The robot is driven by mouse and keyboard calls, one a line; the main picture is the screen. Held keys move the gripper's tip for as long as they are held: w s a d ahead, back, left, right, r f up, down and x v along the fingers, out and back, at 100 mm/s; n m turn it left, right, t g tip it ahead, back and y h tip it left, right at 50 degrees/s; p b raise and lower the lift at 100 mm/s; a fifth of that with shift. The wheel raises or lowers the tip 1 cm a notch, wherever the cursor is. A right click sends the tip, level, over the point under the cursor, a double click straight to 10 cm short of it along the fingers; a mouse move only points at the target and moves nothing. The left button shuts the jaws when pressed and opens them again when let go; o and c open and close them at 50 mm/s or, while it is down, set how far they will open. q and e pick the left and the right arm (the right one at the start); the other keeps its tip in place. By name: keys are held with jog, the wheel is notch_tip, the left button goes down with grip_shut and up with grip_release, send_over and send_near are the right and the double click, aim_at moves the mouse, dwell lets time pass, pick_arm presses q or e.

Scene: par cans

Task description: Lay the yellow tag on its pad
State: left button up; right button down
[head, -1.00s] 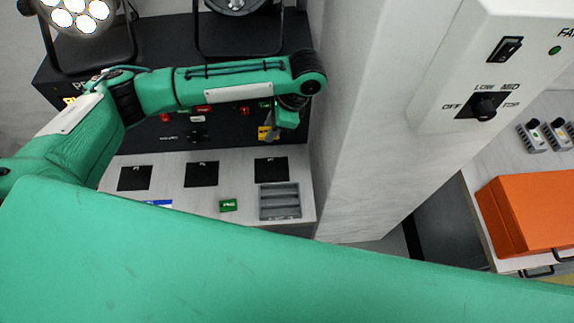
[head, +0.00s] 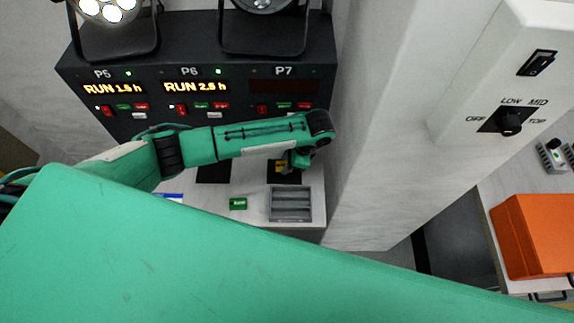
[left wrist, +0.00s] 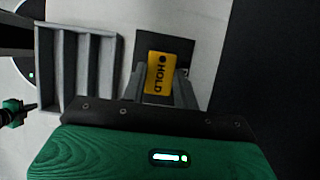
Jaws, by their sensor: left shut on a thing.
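The yellow tag (left wrist: 159,72), marked HOLD, is between the fingers of my left gripper (left wrist: 161,88) in the left wrist view. The gripper is shut on it. The tag overlaps a black square pad (left wrist: 182,47) on the pale counter; I cannot tell whether it touches the pad. In the head view the left gripper (head: 287,165) is low over the same pad (head: 291,179), below the P7 panel. A little of the tag (head: 280,168) shows there, and my arm hides part of the pad. My right gripper is not in view.
A grey slotted tray (head: 291,217) stands just in front of the pad, with a small green tag (head: 238,203) to its left. The control panel (head: 205,95) rises behind. A pale pillar (head: 375,130) stands at the right. An orange box (head: 535,235) is farther right.

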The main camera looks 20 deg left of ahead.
pick_arm(q)
notch_tip(320, 180, down, 3)
jog(key=shift+r, duration=0.1)
jog(key=o, duration=1)
jog(key=shift+c, duration=0.2)
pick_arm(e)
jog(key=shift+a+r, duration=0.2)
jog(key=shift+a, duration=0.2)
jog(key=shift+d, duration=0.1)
pick_arm(q)
jog(key=shift+d+r, duration=0.1)
jog(key=shift+r, duration=0.1)
jog(key=b+v, duration=0.1)
jog(key=v, duration=0.5)
jog(key=shift+d+r+b, duration=0.1)
jog(key=shift+d+b, duration=0.05)
jog(key=shift+b, duration=0.2)
jog(key=shift+d+r, duration=0.1)
jog(key=shift+r, duration=0.3)
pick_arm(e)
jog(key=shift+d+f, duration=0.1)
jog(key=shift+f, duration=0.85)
